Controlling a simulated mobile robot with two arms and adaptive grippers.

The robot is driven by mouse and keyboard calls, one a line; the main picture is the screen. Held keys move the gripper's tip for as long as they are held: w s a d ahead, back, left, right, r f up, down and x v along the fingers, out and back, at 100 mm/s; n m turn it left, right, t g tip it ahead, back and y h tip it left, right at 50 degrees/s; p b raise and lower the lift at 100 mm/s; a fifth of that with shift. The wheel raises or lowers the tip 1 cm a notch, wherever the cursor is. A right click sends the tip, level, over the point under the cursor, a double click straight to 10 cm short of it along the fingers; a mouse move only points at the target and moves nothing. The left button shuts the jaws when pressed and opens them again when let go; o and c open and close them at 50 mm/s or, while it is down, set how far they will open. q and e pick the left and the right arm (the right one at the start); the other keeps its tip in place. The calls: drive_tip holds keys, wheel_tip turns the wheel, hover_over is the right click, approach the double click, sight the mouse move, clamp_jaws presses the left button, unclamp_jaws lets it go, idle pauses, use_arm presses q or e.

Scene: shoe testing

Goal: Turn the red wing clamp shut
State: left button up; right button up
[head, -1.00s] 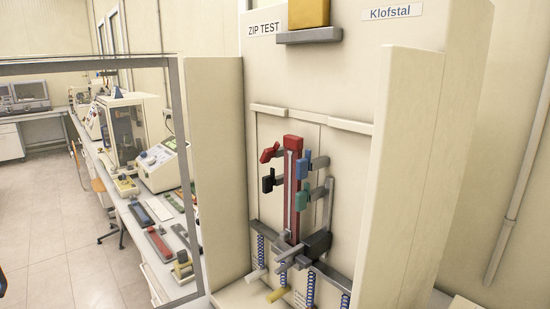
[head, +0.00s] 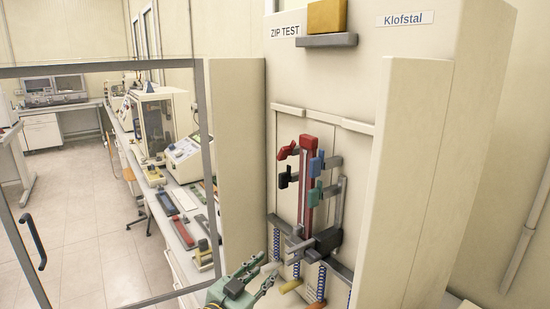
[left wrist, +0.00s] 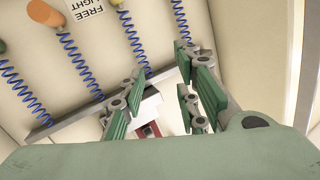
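The red wing clamp (head: 287,150) is at the upper left of the upright red-and-grey zip fixture (head: 308,180) in the head view. A black clamp (head: 287,177) sits below it, with a blue clamp (head: 316,163) and a green clamp (head: 315,193) on the right. My left gripper (head: 266,269) is at the bottom of the head view, well below the red clamp and apart from it. In the left wrist view the green-padded fingers of this gripper (left wrist: 160,80) are spread, with nothing held between them. My right gripper is not in view.
Blue coiled cords (head: 321,281) hang from a grey bar low on the machine. Side walls (head: 405,180) flank the fixture. A metal-framed glass door (head: 208,130) stands open at left, before a bench with instruments (head: 188,157).

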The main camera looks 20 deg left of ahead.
use_arm(q)
drive_tip(key=w+a+r+m+t+h, duration=0.1)
drive_tip(key=w+r+m+h, duration=0.2)
drive_tip(key=r, duration=0.6)
drive_tip(key=w+a+r+m+h, duration=0.1)
drive_tip(key=r+m+h, duration=0.3)
drive_tip(key=r, duration=0.5)
drive_tip(key=m+g+h, duration=0.3)
drive_tip(key=m+h, duration=0.2)
approach(279, 156)
drive_tip(key=w, duration=0.1)
drive_tip(key=p+x, duration=0.1)
drive_tip(key=x, duration=0.1)
drive_tip(key=p+x, duration=0.2)
drive_tip(key=x, duration=0.1)
drive_tip(key=p+x, duration=0.1)
drive_tip(key=x, duration=0.1)
drive_tip(key=shift+s+d+r, duration=0.15)
drive_tip(key=shift+d+r, duration=0.1)
drive_tip(key=shift+r, duration=0.05)
drive_tip(key=shift+w+d+p, duration=0.25)
drive_tip(key=shift+d+p, duration=0.15)
drive_tip(key=shift+p, duration=0.05)
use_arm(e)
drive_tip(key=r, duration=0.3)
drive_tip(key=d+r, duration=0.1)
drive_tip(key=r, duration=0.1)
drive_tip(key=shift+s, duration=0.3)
use_arm(q)
clamp_jaws()
